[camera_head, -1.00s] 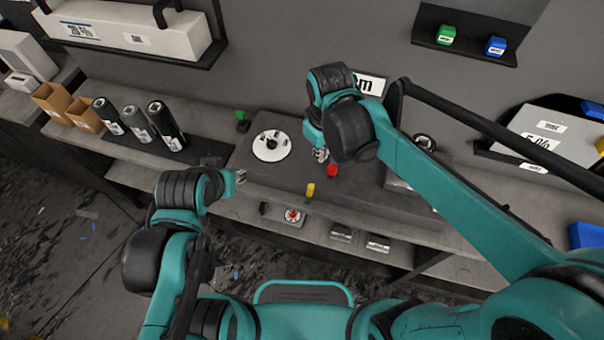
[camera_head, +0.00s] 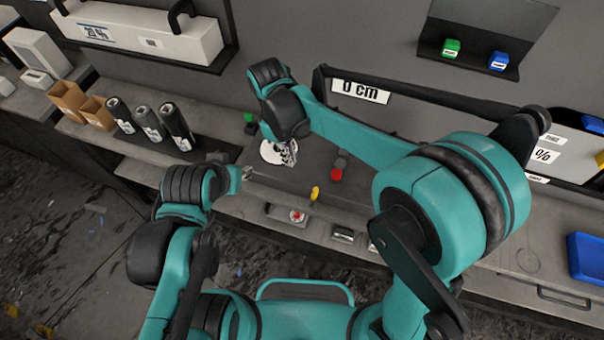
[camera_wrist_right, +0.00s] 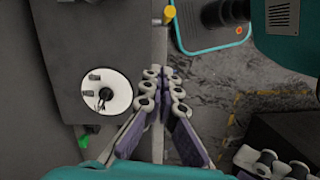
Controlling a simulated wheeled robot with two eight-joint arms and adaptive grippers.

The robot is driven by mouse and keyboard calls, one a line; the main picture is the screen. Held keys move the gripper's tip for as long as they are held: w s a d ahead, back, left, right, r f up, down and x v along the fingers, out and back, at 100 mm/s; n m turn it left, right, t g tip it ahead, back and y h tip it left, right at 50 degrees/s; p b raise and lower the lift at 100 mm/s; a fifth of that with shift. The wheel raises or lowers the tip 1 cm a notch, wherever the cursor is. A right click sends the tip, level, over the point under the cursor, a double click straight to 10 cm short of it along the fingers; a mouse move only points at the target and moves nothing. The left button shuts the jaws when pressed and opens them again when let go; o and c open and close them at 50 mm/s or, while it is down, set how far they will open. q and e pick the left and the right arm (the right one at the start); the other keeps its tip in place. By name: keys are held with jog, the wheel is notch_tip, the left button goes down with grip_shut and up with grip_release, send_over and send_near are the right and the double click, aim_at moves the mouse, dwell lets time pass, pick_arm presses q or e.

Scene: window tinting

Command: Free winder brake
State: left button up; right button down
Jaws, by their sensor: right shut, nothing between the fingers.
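A white disc (camera_head: 269,152) with small dark fittings lies flat on the dark worktop. It also shows in the right wrist view (camera_wrist_right: 118,91). Around it stand a green knob (camera_head: 249,117), a red knob (camera_head: 337,174) and a yellow knob (camera_head: 315,193). Which one is the winder brake I cannot tell. My right gripper (camera_head: 289,160) is over the right side of the disc in the head view. In the wrist view its fingers (camera_wrist_right: 161,82) are shut and empty, to the right of the disc. My left gripper (camera_head: 247,173) hangs left of the worktop's front part; its finger state is too small to tell.
Dark rolls (camera_head: 150,124) and cardboard boxes (camera_head: 68,96) stand on the left bench. A "0 cm" sign (camera_head: 361,91) is at the back. A blue tray (camera_head: 590,255) sits at right. A lower shelf holds a unit with a red dial (camera_head: 297,216).

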jog(key=s+d+f+b, duration=0.2)
jog(key=d+f, duration=0.3)
jog(key=f, duration=0.4)
jog(key=shift+s+f, duration=0.3)
jog(key=shift+f, duration=0.1)
jog(key=shift+d, duration=0.1)
jog(key=shift+s+d+r+y, duration=0.1)
jog(key=shift+d+y, duration=0.15)
jog(key=shift+y, duration=0.15)
jog(key=shift+d, duration=0.15)
jog(key=shift+s+d+t+y+b, duration=0.15)
jog(key=shift+d+t+y+b, duration=0.05)
jog(key=shift+d+y, duration=0.3)
jog(key=shift+s+d+t+y+b, duration=0.15)
jog(key=shift+d+t+y+b, duration=0.05)
jog(key=shift+d+y, duration=0.3)
jog(key=s+d+f+t+y+b, duration=0.1)
jog(key=s+d+f+y+b, duration=0.1)
jog(key=d+f+y+b, duration=0.2)
jog(key=shift+d+f+t+y+b, duration=0.3)
jog(key=shift+d+y+b, duration=0.8)
jog(key=shift+d+b, duration=0.75)
